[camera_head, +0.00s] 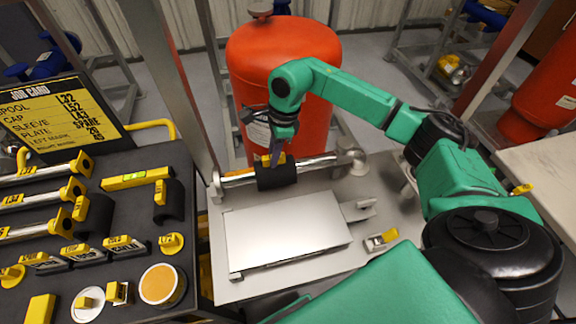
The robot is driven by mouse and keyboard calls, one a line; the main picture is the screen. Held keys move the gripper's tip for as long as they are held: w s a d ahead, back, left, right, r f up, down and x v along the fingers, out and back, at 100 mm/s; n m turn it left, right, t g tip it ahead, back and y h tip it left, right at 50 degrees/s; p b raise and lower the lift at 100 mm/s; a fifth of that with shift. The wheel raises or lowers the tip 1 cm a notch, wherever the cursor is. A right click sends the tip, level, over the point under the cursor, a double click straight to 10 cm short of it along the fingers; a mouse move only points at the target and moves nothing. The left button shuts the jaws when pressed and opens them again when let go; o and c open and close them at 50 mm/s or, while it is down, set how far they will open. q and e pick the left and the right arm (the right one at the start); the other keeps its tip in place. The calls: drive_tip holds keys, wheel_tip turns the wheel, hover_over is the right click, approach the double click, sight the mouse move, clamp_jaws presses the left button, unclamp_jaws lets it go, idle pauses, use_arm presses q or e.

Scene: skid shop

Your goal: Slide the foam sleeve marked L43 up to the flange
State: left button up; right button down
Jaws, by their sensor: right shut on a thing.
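A black foam sleeve (277,179) with a yellow tag sits around a bright metal pipe (318,165) on the skid; the tag's text is too small to read. My right gripper (276,158) reaches down from above and is shut on the sleeve at its top, covering part of the tag. Bare pipe shows to both sides of the sleeve. A round metal fitting (352,160) stands at the pipe's right end, and a bracket (216,185) at its left end. I cannot tell which end bears the flange. My left gripper is out of view.
A red tank (284,50) stands close behind the pipe. A flat silver plate (285,232) lies in front. The dark bench (132,275) at left holds yellow-tagged spools, other black sleeves (167,205) and caps. A job card (60,118) stands behind it.

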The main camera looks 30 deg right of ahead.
sight(258, 166)
drive_tip(key=shift+a, duration=0.1)
drive_tip(key=shift+w+a, duration=0.25)
drive_tip(key=shift+a, duration=0.6)
drive_tip(key=shift+w+a, duration=0.2)
drive_tip(key=shift+a, duration=0.6)
drive_tip(key=shift+w+a+b, duration=0.25)
drive_tip(key=shift+a, duration=0.6)
drive_tip(key=shift+w+a+b, duration=0.2)
drive_tip(key=shift+a, duration=0.6)
drive_tip(key=shift+w+a, duration=0.2)
drive_tip(key=shift+a, duration=0.7)
drive_tip(key=c, duration=0.8)
unclamp_jaws()
drive_tip(key=shift+c, duration=0.2)
